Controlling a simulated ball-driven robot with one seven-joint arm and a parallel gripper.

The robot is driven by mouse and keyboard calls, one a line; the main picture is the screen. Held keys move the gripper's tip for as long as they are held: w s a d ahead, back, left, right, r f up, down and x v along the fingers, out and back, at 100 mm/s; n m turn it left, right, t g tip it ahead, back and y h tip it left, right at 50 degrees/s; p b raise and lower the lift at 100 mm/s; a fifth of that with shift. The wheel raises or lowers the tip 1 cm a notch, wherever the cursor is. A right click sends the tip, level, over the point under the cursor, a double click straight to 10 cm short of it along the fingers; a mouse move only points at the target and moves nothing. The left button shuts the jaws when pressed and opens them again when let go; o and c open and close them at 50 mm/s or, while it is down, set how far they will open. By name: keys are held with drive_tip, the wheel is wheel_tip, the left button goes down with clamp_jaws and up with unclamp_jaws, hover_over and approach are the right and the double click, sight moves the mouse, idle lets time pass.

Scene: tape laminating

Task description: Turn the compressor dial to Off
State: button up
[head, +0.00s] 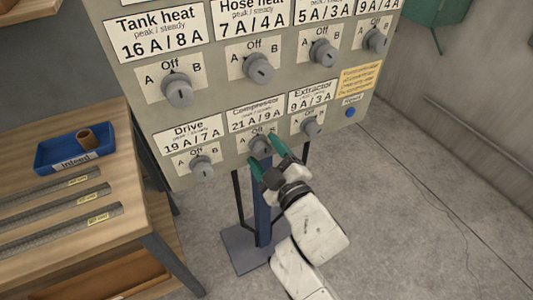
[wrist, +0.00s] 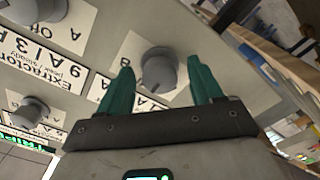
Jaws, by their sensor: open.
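The grey round compressor dial (head: 260,146) is in the bottom row of the panel, under the label "Compressor 21 A / 9 A". My gripper (head: 266,154) is at it, with its two green fingers open on either side of the knob. The wrist view, turned over, shows the dial (wrist: 159,70) between and beyond the fingertips of my gripper (wrist: 162,78), with space visible on both sides. A short dark mark shows on the dial face. The fingers hide most of its scale, and I cannot tell which position it points to.
The drive dial (head: 202,167) is to the left and the extractor dial (head: 311,127) close to the right. More dials form a row above. A blue button (head: 350,112) is at the panel's right. A wooden bench (head: 80,200) with a blue tray (head: 50,158) stands left.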

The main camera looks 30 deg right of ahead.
drive_tip(key=s+b, duration=0.2)
drive_tip(key=s, duration=0.9)
drive_tip(key=shift+w, duration=0.1)
